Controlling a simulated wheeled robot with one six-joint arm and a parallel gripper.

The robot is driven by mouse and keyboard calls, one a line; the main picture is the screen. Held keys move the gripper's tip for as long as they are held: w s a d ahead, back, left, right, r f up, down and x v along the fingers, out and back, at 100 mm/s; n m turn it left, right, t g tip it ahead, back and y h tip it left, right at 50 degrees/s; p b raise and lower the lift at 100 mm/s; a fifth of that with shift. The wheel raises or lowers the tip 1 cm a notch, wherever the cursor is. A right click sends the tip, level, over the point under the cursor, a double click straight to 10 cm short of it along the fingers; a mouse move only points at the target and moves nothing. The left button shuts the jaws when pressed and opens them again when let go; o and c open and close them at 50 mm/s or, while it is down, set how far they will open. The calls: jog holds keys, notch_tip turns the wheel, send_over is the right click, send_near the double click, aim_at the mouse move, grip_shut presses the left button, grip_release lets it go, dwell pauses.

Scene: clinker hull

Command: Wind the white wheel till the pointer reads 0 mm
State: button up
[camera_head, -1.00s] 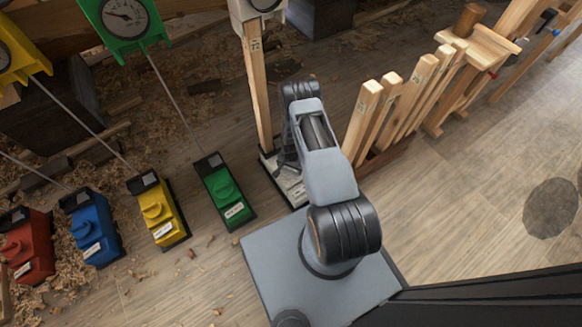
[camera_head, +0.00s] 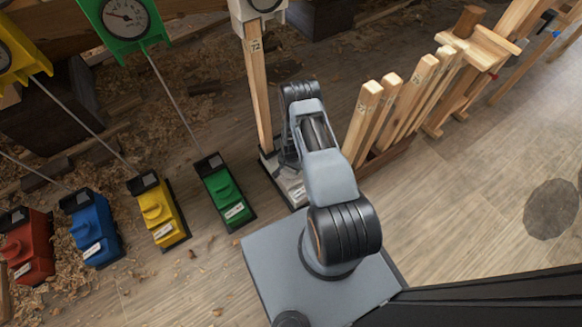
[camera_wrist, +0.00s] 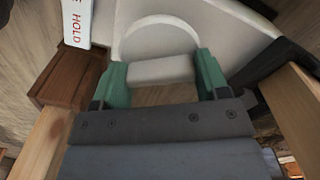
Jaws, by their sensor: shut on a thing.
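In the wrist view my gripper (camera_wrist: 160,76) has green fingers on either side of a white bar-shaped grip. It is shut on this grip of the white wheel (camera_wrist: 158,38). The wheel's pale round face shows behind the grip, against a white housing (camera_wrist: 230,25). In the head view the white unit (camera_head: 293,188) stands on the floor, and my arm hides its wheel and my gripper. The white gauge (camera_head: 243,10) is cut off by the top edge, so its pointer cannot be read.
Green (camera_head: 222,190), yellow (camera_head: 158,208), blue (camera_head: 93,228) and red (camera_head: 28,245) units stand to the left. A wooden post (camera_head: 257,90) rises behind the white unit. Upright wooden slats (camera_head: 363,118) stand close on its right. Floor at far right is clear.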

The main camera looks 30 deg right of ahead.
jog(key=shift+m, duration=0.3)
jog(key=m+b, duration=0.2)
jog(key=m, duration=0.3)
jog(key=shift+m, duration=0.3)
jog(key=m+b, duration=0.1)
jog(key=m, duration=0.3)
jog(key=shift+m, duration=0.3)
jog(key=o, duration=0.9)
jog(key=shift+o, duration=0.2)
jog(key=shift+r, duration=0.1)
notch_tip(320, 180, up, 14)
jog(key=p, duration=0.5)
jog(key=shift+c, duration=0.3)
